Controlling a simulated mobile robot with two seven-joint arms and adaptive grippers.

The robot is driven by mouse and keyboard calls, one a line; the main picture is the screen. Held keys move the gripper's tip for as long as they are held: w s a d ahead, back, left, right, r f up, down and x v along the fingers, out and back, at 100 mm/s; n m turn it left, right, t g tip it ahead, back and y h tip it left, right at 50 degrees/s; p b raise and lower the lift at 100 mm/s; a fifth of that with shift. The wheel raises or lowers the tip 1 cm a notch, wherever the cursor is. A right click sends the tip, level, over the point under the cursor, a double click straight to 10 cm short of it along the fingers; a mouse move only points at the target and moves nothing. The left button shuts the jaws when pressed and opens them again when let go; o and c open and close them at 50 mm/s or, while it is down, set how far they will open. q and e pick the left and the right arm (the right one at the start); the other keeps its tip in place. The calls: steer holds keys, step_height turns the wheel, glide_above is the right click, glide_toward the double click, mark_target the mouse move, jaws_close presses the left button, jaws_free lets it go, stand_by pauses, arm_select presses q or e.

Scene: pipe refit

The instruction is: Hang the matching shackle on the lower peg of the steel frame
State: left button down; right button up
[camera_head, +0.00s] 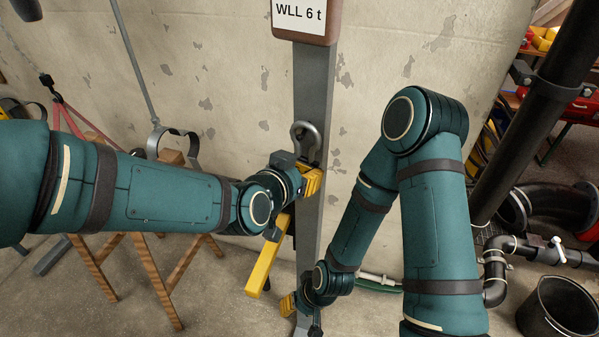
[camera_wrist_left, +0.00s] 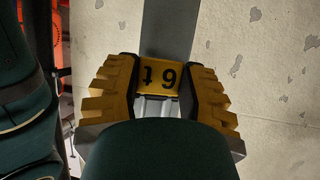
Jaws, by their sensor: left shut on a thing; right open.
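The grey steel frame (camera_head: 314,85) stands upright in the middle, with a "WLL 6 t" sign (camera_head: 301,14) at its top. My left gripper (camera_head: 312,181) is in front of the post and shut on a shackle. The grey shackle bow (camera_head: 304,134) shows just above the yellow fingers, in front of the post. In the left wrist view, a yellow piece marked "6 t" (camera_wrist_left: 160,77) sits between the fingers, its writing upside down. My right gripper (camera_head: 288,304) is open, low beside the post. I cannot make out the lower peg; the arms cover part of the post.
A yellow bar (camera_head: 267,258) slants down below my left gripper. Wooden trestles (camera_head: 160,278) stand at the left, with a hanging grey clamp (camera_head: 172,143) above. Black pipework (camera_head: 497,258) and a black bucket (camera_head: 560,308) are at the right. A concrete wall (camera_head: 215,60) is behind.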

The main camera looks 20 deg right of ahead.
stand_by(0.4)
arm_select(q)
steer(key=shift+c, duration=2.3)
jaws_free()
steer(key=v, duration=1.2)
